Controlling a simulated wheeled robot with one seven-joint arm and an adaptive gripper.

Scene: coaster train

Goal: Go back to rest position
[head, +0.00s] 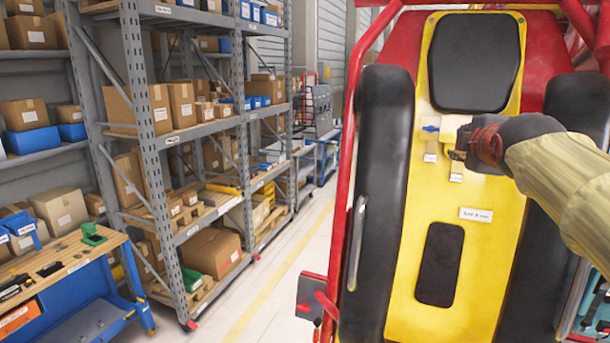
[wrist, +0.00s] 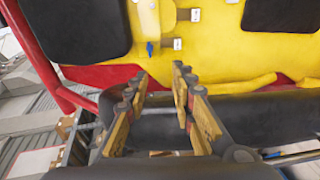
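The coaster train car (head: 408,200) fills the right of the head view, with a yellow centre panel (head: 410,295), a red frame and black pads. Small white labels and a blue lever (head: 430,128) are on the yellow panel. My gripper (head: 457,150) is in front of the panel, just right of the blue lever, and hides part of it. In the wrist view, my gripper (wrist: 158,75) has its two yellow-and-black fingers apart with nothing between them. The blue lever (wrist: 150,47) shows beyond the fingertips, apart from them.
Grey shelving (head: 135,70) with cardboard boxes and blue bins stands at the left. A blue workbench (head: 75,265) with tools is at the lower left. A red tube (head: 345,160) edges the car. The pale floor (head: 270,295) between shelving and car is clear.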

